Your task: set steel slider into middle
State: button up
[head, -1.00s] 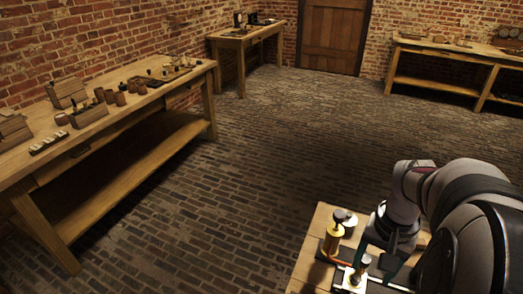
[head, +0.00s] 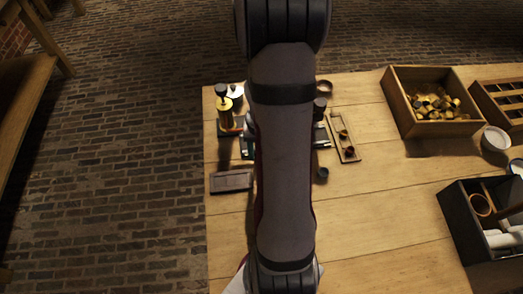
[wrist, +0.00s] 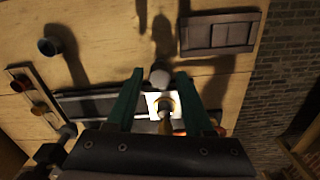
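My gripper (wrist: 160,74) points down over the apparatus, its two green fingers spread apart. A grey round knob (wrist: 160,78) shows between the fingertips, with what looks like a narrow gap on each side. Behind it is a bright white square plate (wrist: 153,98) with a brass-coloured piece (wrist: 170,110) by it. A dark rail with pale strips (wrist: 88,104) runs to the left in the wrist view. In the head view my arm hides the gripper and the middle of the apparatus. I cannot tell for sure which part is the steel slider.
A brass cylinder with a black knob (head: 225,112) stands left of my arm. A narrow wooden tray (head: 334,123), a small dark cup (head: 323,173) and a dark plate (head: 231,181) lie nearby. A crate (head: 398,98) of brass pieces and a dark box (head: 462,217) stand right. The front bench is clear.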

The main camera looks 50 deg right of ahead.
grip_shut()
jog(key=shift+s+d, duration=0.1)
dwell(1.1)
